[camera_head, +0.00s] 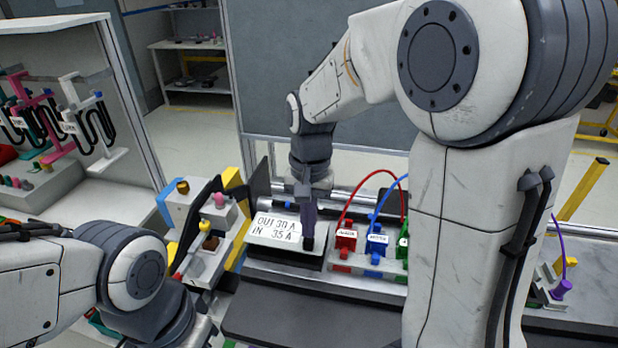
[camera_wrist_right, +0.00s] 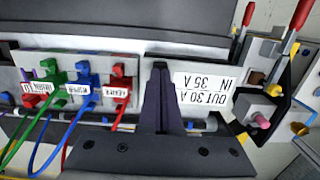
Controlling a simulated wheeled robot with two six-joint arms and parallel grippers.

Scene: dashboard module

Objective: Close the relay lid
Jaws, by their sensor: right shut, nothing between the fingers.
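The relay lid (camera_head: 270,231) is a pale plate with a printed label, "OUT 30 A / IN 35 A", over a dark box in the middle of the head view. It looks about flat, but I cannot tell whether it is fully down. Its label (camera_wrist_right: 203,82) shows upside down in the right wrist view. My right gripper (camera_head: 308,243) points down at the lid's right end, its fingers shut and empty; it also shows in the right wrist view (camera_wrist_right: 161,70). I cannot tell whether the tips touch the lid. My left arm is at lower left, its fingers out of sight.
Red (camera_head: 345,240), blue (camera_head: 377,243) and green plugs with cables stand just right of the lid. Blocks with coloured knobs (camera_head: 205,240) stand close on its left. A dark ledge (camera_head: 310,310) lies in front. A shelf with hanging cables is at far left.

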